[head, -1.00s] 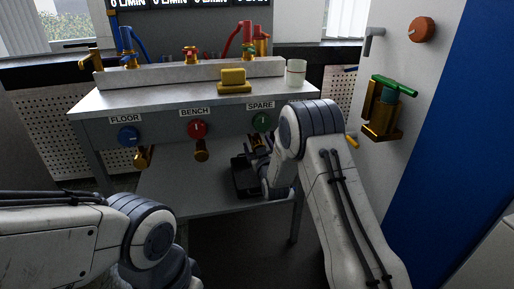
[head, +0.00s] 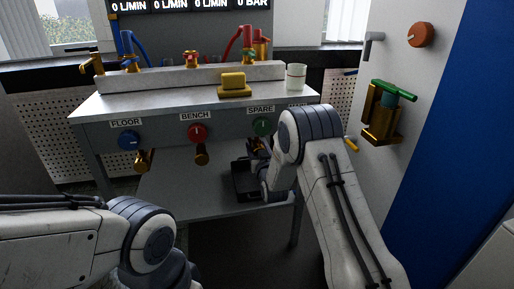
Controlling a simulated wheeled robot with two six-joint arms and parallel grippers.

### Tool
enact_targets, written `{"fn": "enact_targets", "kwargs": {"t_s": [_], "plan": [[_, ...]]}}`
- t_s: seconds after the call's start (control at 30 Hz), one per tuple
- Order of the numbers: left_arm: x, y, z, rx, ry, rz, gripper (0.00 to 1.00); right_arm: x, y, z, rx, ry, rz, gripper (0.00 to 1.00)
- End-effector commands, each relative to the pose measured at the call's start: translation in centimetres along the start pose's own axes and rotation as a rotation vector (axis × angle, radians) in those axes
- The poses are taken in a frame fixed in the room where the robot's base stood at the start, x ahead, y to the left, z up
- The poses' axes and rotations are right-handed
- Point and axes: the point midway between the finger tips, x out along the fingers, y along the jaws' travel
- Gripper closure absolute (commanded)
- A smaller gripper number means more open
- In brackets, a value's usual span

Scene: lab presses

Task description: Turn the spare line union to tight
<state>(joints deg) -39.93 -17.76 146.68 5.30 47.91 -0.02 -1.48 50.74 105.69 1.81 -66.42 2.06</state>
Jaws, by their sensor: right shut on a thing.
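The spare line union (head: 255,146) is a small brass fitting under the green knob (head: 262,127) below the SPARE label. Only a bit of it shows, the rest covered by my right gripper (head: 260,152). My right gripper is at the union, under the bench front, and is shut on it. My own wrist and forearm hide much of the jaws, and how far the union is turned cannot be seen. My left arm is at the lower left; its gripper is out of view.
Brass fittings hang under the blue FLOOR knob (head: 129,140) and red BENCH knob (head: 197,133). A black tray (head: 244,184) sits on the lower shelf (head: 190,190). A green-handled valve (head: 384,112) juts from the right wall.

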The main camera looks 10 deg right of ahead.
Motion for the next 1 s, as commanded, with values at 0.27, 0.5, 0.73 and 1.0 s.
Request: {"fn": "enact_targets", "kwargs": {"t_s": [0.27, 0.5, 0.73, 1.0], "plan": [[-0.1, 0.0, 0.0, 0.0, 0.0, 0.0, 1.0, 0.0, 0.0, -0.1, 0.075, 0.002, 0.002, 1.0], [-0.1, 0.0, 0.0, 0.0, 0.0, 0.0, 1.0, 0.0, 0.0, -0.1, 0.073, 0.002, 0.002, 0.14], [-0.1, 0.0, 0.0, 0.0, 0.0, 0.0, 1.0, 0.0, 0.0, 0.0, 0.072, 0.001, 0.001, 0.14], [-1.0, 0.1, -0.1, 0.0, 0.0, 0.0, 1.0, -1.9, 0.0, -0.2, 0.072, -0.004, 0.001, 0.14]]}}
